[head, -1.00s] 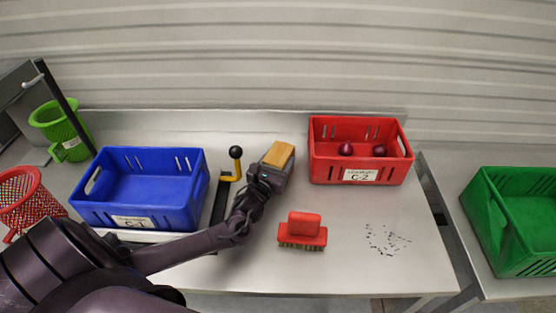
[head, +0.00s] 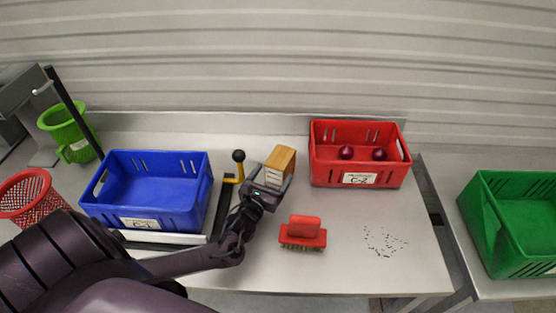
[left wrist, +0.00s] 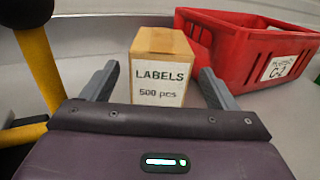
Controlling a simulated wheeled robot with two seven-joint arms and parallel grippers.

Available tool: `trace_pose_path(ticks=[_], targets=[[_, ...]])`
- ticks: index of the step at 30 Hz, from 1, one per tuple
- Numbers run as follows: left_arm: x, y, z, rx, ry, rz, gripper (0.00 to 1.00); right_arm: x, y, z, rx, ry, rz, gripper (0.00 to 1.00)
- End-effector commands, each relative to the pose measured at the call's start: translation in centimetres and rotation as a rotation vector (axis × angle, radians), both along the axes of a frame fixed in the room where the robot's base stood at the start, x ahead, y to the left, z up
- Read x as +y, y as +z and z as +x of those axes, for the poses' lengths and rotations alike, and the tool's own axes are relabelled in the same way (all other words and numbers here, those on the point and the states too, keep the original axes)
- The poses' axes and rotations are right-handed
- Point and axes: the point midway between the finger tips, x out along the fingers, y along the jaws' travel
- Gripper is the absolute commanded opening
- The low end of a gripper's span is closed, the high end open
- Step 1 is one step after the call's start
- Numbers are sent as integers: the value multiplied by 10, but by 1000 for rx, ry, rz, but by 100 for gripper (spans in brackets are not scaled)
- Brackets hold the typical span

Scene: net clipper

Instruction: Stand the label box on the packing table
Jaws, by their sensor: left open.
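The label box (head: 283,161) is a small tan carton with a white front label. It stands upright on the packing table (head: 350,230), between the blue crate and the red crate. In the left wrist view the box (left wrist: 160,62) shows its front, reading "LABELS 500 pcs", and its taped top. My left gripper (head: 268,183) is open just in front of the box. In the left wrist view its fingers (left wrist: 157,86) lie to either side of the box with gaps, and I see no contact. My right gripper is not in view.
A blue crate (head: 150,215) and a black-and-yellow lever tool (head: 228,190) are left of the gripper. A red crate (head: 355,180) with dark onions is right of the box. A red brush (head: 303,232) and dark scraps (head: 383,242) lie in front. A green crate (head: 520,255) stands far right.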

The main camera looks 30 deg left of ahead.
Motion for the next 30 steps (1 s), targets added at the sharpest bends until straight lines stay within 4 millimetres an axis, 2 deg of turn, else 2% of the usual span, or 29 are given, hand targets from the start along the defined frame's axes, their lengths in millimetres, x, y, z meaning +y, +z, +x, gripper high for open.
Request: trace_pose_path(ticks=[1,3,10,15,30], targets=[[-2,5,-12,4,-1,-2,81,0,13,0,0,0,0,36],[-4,5,-26,4,-1,-2,81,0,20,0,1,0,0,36],[-9,2,-56,1,0,-1,81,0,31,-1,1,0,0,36],[-10,0,-62,-1,0,-1,81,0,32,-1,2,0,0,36],[-10,0,-61,-1,0,-1,81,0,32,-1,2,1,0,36]])
